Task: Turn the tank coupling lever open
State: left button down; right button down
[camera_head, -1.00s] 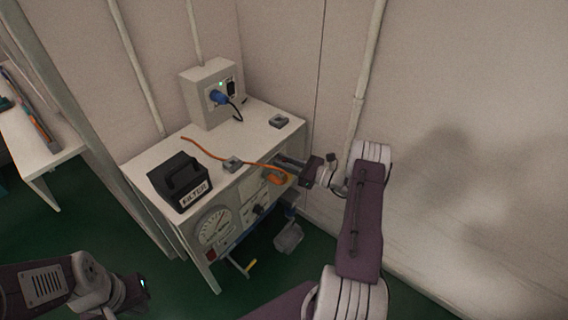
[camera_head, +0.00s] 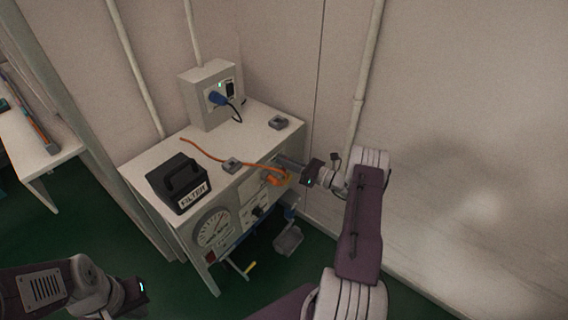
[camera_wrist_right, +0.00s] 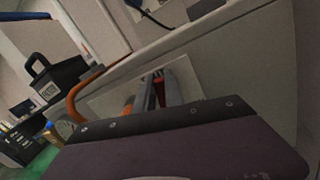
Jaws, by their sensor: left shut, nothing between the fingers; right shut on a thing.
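My right gripper (camera_head: 282,160) reaches the front panel of the white bench at its right end. In the right wrist view its fingers (camera_wrist_right: 162,88) are closed on a narrow reddish part, which looks like the coupling lever (camera_wrist_right: 158,94); the fingers hide most of it, so its angle cannot be told. An orange coupling (camera_head: 276,179) with an orange hose (camera_head: 202,150) sits just below and left of the fingers; the hose also shows in the right wrist view (camera_wrist_right: 77,97). My left gripper (camera_head: 143,288) is shut and empty, low at the left, away from the bench.
On the bench top (camera_head: 262,118) stand a black filter box (camera_head: 178,183), a wall-side socket box (camera_head: 207,95) with a blue plug, and two small grey blocks. A round gauge (camera_head: 213,228) is on the front panel. A grey container (camera_head: 288,240) is below. Green floor lies free in front.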

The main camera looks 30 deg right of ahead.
jog(key=shift+w+d+f+m+t+h+b, duration=0.2)
jog(key=shift+d+f+m+t+h+b, duration=0.45)
jog(key=shift+m, duration=2.2)
jog(key=shift+w+d+f+m+t+h+b, duration=0.3)
jog(key=shift+f+m, duration=0.6)
jog(key=shift+m, duration=2)
jog(key=shift+w+d+f+m+t+h+b, duration=0.15)
jog(key=shift+d+f+m+t+h+b, duration=0.45)
jog(key=shift+m, duration=2.25)
jog(key=shift+f+y, duration=0.25)
jog(key=c, duration=1.7)
grip_release()
